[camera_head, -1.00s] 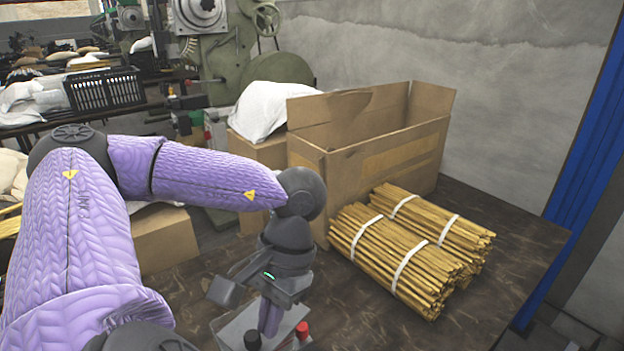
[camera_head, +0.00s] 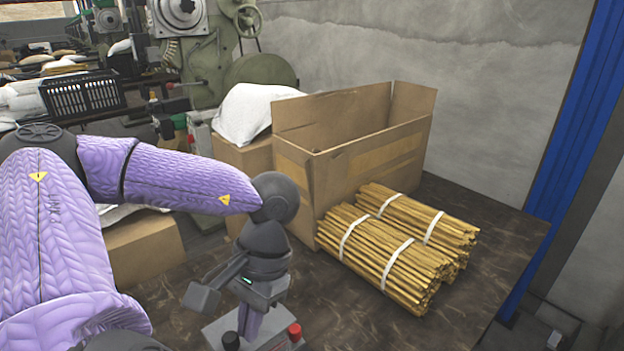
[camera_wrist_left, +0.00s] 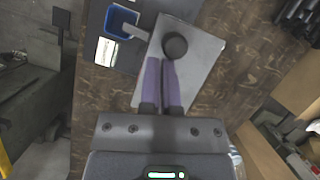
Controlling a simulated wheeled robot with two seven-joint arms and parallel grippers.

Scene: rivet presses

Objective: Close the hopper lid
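My left gripper (camera_head: 250,328) points down over a grey metal plate (camera_head: 213,331) at the near edge of the head view. In the left wrist view its two purple fingers (camera_wrist_left: 163,66) lie together at the tips, with nothing visible between them. A black round knob (camera_wrist_left: 174,46) is just beyond the tips. The head view also shows a black knob (camera_head: 231,341) and a red knob (camera_head: 294,332) on either side of the fingers. A blue-rimmed square part (camera_wrist_left: 121,22) sits at the plate's upper left. I cannot tell for certain which part is the hopper lid. My right gripper is out of view.
An open cardboard box (camera_head: 365,150) and bundled yellow sticks (camera_head: 390,255) stand on the dark table (camera_head: 480,300), right of my left arm. A blue post (camera_head: 575,150) rises at the right. Green machinery (camera_head: 205,60) stands behind. The table between plate and sticks is clear.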

